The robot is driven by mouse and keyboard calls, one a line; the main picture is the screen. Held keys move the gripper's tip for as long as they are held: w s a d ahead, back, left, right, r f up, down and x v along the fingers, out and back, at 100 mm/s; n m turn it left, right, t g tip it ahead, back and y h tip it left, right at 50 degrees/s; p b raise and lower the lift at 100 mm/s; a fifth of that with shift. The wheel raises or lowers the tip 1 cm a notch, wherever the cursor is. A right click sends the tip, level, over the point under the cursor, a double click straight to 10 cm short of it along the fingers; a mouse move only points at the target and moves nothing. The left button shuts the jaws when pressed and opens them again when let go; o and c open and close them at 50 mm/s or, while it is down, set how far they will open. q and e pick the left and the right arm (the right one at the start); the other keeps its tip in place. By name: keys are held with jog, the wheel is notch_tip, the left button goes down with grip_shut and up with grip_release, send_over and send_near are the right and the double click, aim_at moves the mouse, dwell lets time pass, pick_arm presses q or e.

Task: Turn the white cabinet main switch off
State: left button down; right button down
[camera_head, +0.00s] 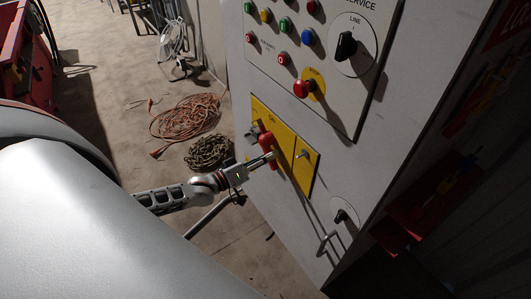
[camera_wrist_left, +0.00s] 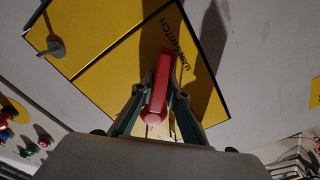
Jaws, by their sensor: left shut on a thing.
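The white cabinet (camera_head: 240,75) stands at the centre right of the head view. A yellow plate (camera_head: 300,170) on its front carries the main switch, a red handle (camera_head: 267,141). In the left wrist view the red handle (camera_wrist_left: 160,80) points from the plate (camera_wrist_left: 100,25) toward the camera, beside the printed words "MAIN SWITCH". My left gripper (camera_head: 268,158) reaches in from the left and is shut on the red handle. Its two fingers (camera_wrist_left: 158,103) lie on either side of the handle in the wrist view. My right gripper is not in view.
Above the plate is a grey panel with coloured buttons, a red stop button (camera_head: 303,89) and a black rotary knob (camera_head: 346,46). A small black knob (camera_head: 341,215) and a metal handle (camera_head: 326,241) sit lower down. Coiled cables (camera_head: 187,117) lie on the floor behind my arm.

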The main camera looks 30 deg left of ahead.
aim_at(281, 147)
pick_arm(q)
jog(key=r+n+p, duration=0.1)
jog(key=d+n+p, duration=0.1)
jog(key=n, duration=0.1)
jog(key=shift+s+r+n, duration=0.2)
jog(key=shift+r+n, duration=0.1)
jog(key=shift+r, duration=0.1)
jog(key=n, duration=0.1)
jog(key=r+n+p, duration=0.1)
jog(key=n, duration=0.2)
jog(key=shift+s+d+r+p, duration=0.1)
jog(key=shift+d+r+p, duration=0.1)
jog(key=shift+r+p, duration=0.2)
jog(key=shift+r+n, duration=0.1)
jog(key=shift+n, duration=0.5)
jog(key=c, duration=2)
grip_release()
jog(key=shift+o, duration=0.2)
jog(key=shift+s, duration=0.1)
